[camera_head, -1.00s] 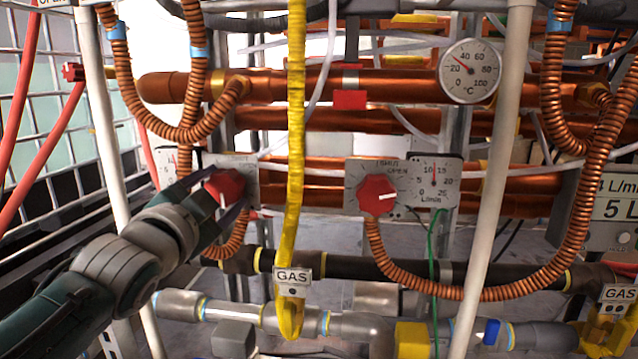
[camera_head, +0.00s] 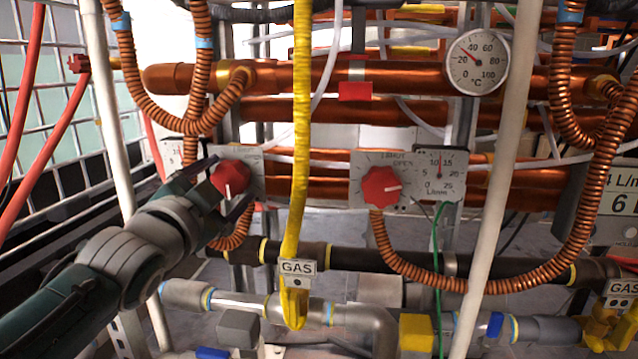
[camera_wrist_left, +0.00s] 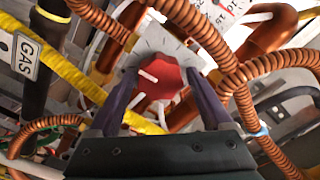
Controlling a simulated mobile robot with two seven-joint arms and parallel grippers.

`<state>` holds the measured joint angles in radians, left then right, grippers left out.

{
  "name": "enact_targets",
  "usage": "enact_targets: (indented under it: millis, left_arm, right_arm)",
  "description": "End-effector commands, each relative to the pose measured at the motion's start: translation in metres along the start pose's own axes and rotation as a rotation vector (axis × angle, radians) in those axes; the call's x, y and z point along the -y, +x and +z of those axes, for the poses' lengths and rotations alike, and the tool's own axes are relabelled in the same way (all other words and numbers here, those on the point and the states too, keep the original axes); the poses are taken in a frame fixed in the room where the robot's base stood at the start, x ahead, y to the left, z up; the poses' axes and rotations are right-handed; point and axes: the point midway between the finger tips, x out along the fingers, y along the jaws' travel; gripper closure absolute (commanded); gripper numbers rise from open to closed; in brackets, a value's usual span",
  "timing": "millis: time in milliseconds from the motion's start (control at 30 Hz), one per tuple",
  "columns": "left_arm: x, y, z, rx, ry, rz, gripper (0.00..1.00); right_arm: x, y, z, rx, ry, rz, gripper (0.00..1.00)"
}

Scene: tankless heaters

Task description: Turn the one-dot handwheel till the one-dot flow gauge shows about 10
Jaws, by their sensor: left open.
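A red handwheel (camera_head: 231,179) with a white mark sits on a grey plate at left. It also shows in the wrist view (camera_wrist_left: 158,78). My left gripper (camera_head: 233,181) is open, its two dark fingers on either side of this wheel. Whether they touch it I cannot tell. A flow gauge (camera_head: 172,154) left of this plate is mostly hidden; a gauge (camera_wrist_left: 228,12) with a red needle is cut off in the wrist view. A second red handwheel (camera_head: 381,187) has a gauge (camera_head: 440,176) beside it, needle between 10 and 15. Plate dots are not legible. My right gripper is not in view.
A yellow gas pipe (camera_head: 301,120) hangs between the two wheels. A white pole (camera_head: 508,150) stands at right, and another (camera_head: 112,130) at left near my arm. Copper coils surround the wheels.

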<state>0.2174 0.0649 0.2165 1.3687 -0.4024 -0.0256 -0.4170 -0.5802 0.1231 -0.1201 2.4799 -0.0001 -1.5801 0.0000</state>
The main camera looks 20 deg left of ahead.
Motion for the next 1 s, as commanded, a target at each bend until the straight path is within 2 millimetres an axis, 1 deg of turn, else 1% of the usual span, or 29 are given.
enact_targets:
  millis: [167, 300, 400, 500, 667, 1000]
  left_arm:
    - [0.003, -0.026, -0.003, 0.003, -0.001, 0.003, 0.17]
    - [0.002, -0.054, -0.002, 0.005, -0.002, 0.003, 0.17]
    - [0.002, -0.072, -0.002, 0.004, -0.002, 0.002, 0.17]
    - [0.001, -0.086, -0.001, 0.002, -0.001, 0.002, 0.17]
    - [0.001, -0.096, -0.001, 0.001, 0.000, 0.000, 0.17]
    - [0.000, -0.096, 0.000, 0.000, 0.000, 0.000, 0.17]
  right_arm:
    - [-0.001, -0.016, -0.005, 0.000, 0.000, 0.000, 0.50]
    - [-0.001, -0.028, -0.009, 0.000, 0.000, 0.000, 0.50]
    - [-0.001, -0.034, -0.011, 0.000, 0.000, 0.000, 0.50]
    - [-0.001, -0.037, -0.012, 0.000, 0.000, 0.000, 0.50]
    - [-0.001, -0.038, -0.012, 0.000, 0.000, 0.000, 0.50]
    - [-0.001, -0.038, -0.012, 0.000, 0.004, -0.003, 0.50]
